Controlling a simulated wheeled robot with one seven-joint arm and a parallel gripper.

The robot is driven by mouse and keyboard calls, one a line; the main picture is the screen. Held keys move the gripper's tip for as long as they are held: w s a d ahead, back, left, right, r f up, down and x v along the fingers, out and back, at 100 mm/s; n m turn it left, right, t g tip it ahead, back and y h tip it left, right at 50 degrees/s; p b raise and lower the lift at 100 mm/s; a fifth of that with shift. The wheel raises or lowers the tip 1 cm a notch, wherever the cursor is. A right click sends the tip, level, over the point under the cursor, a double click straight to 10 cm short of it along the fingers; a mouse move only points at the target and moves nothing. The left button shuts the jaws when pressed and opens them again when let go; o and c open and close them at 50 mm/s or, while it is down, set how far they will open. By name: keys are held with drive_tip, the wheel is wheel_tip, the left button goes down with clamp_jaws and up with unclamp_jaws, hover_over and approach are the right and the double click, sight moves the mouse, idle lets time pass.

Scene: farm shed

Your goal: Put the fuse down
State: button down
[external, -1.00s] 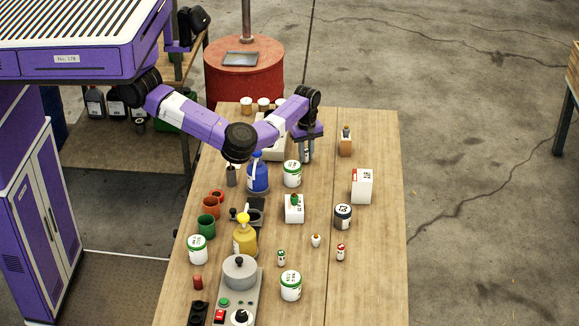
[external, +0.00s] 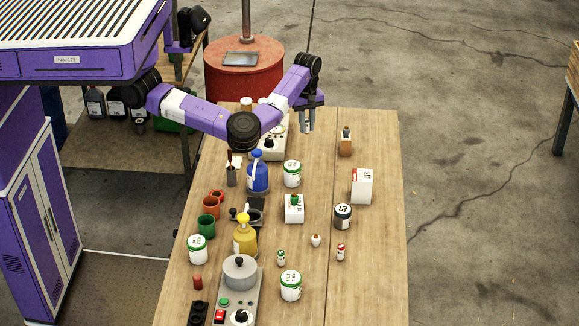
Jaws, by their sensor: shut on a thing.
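My gripper (external: 307,128) hangs fingers down over the far part of the wooden table (external: 368,285), right of the grey-and-white device with a dial (external: 273,140). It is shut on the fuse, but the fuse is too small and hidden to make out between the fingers. Small fuse-like cylinders stand on the table: one with a green band (external: 281,257), one with a red band (external: 341,252), and a white one with a yellowish part (external: 316,240).
A brown bottle (external: 345,145) and white box (external: 362,186) stand at the right. A white-and-green tin (external: 292,173), blue bottle (external: 257,175) and yellow bottle (external: 245,238) stand nearer the middle. Bare wood lies around the brown bottle and along the right edge.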

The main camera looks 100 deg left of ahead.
wheel_tip(320, 180, up, 7)
drive_tip(key=shift+f, duration=0.1)
drive_tip(key=shift+d, duration=0.1)
drive_tip(key=w+d+r+m, duration=0.3)
drive_tip(key=w+d+r, duration=0.2)
drive_tip(key=w+d, duration=0.15)
wheel_tip(320, 180, up, 2)
drive_tip(key=m+p, duration=0.2)
drive_tip(key=m, duration=0.3)
hover_over(343, 209)
wheel_tip(343, 209, down, 20)
drive_tip(key=shift+a+r, duration=0.1)
drive_tip(key=shift+r, duration=0.05)
